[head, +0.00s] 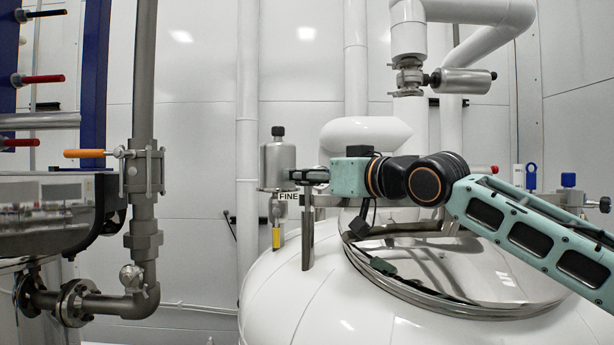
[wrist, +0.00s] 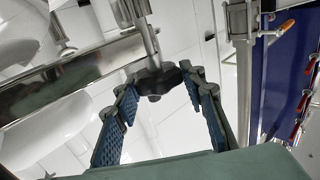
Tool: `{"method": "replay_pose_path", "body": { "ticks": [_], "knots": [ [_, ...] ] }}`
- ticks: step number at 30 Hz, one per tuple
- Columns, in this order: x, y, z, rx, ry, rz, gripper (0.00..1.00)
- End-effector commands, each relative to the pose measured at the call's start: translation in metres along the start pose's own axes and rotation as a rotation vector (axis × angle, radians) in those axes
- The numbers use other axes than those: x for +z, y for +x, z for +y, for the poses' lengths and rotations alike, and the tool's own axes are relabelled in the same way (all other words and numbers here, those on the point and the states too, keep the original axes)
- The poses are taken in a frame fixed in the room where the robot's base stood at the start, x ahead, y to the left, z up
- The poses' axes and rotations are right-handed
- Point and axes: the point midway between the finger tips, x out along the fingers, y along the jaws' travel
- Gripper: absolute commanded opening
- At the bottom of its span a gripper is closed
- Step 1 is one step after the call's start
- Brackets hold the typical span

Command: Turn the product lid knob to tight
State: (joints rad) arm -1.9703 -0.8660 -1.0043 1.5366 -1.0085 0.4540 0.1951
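A dark lobed knob (wrist: 156,78) on the end of a metal rod shows in the wrist view. My gripper (wrist: 161,88) has its two blue-padded fingers spread apart, with the knob between or just beyond their tips. The left fingertip looks very close to the knob; I cannot tell whether it touches. In the head view my gripper (head: 305,176) reaches left over the tank lid, at the top of an upright metal post (head: 307,235). The knob cannot be told apart from the dark fingers there. The round polished lid (head: 455,265) lies below my arm.
A metal canister (head: 276,165) with a black cap and a "FINE" label stands just left of my gripper. A white pipe with a valve (head: 410,78) hangs above right. Pipework with an orange handle (head: 84,153) is at left.

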Motion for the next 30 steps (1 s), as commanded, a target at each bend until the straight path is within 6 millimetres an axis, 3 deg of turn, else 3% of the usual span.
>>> {"method": "replay_pose_path", "body": {
  "ticks": [3, 14, 30],
  "knots": [
    [-0.0001, -0.0001, 0.0003, 0.0, 0.0, 0.0, 0.14],
    [0.002, -0.0002, 0.0001, 0.036, -0.004, -0.001, 0.13],
    [0.005, -0.0001, 0.0013, 0.259, -0.007, -0.001, 0.13]
  ]
}}
